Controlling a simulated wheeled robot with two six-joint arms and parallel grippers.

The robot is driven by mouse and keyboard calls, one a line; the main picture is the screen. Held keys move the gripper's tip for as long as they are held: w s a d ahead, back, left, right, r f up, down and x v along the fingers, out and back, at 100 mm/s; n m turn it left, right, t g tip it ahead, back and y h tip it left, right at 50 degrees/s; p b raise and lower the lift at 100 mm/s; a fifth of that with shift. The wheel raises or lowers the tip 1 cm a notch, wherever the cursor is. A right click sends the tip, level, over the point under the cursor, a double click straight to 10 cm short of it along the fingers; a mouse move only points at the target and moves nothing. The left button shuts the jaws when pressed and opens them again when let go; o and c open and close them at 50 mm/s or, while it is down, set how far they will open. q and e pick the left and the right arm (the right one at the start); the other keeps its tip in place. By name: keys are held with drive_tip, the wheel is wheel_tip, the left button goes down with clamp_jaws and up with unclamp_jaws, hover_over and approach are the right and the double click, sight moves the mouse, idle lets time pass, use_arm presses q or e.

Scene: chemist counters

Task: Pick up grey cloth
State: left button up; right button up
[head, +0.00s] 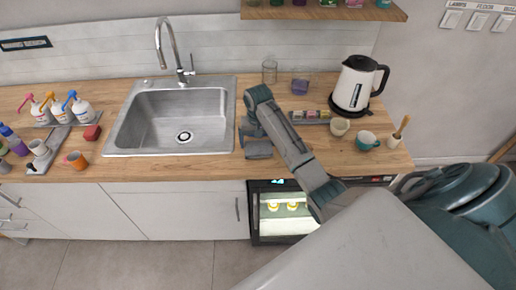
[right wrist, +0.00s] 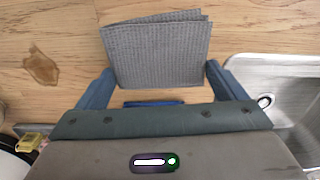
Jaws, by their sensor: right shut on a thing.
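The grey cloth (right wrist: 157,50) is folded, with a ribbed weave, and shows at the top middle of the right wrist view above the wooden counter. My right gripper (right wrist: 162,84) is shut on it, with one blue finger at each side edge. In the head view my right gripper (head: 248,140) is at the counter just right of the sink. My left gripper is not in view.
The steel sink (head: 172,118) lies left of the gripper. A brown stain (right wrist: 40,68) marks the counter. Pump bottles (head: 60,108) stand far left.

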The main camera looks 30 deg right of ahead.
sight(259, 155)
drive_tip(key=s+a, duration=0.1)
drive_tip(key=s+a+b, duration=0.1)
drive_tip(key=s, duration=0.2)
drive_tip(key=shift+s+a+r, duration=0.15)
drive_tip(key=shift+s+a, duration=0.15)
drive_tip(key=shift+a, duration=0.1)
use_arm(q)
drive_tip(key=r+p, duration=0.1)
drive_tip(key=p, duration=0.2)
use_arm(e)
drive_tip(key=s+a+r, duration=0.1)
drive_tip(key=s+a, duration=0.4)
drive_tip(key=s, duration=0.4)
drive_tip(key=shift+a+r, duration=0.2)
drive_tip(key=shift+r, duration=0.05)
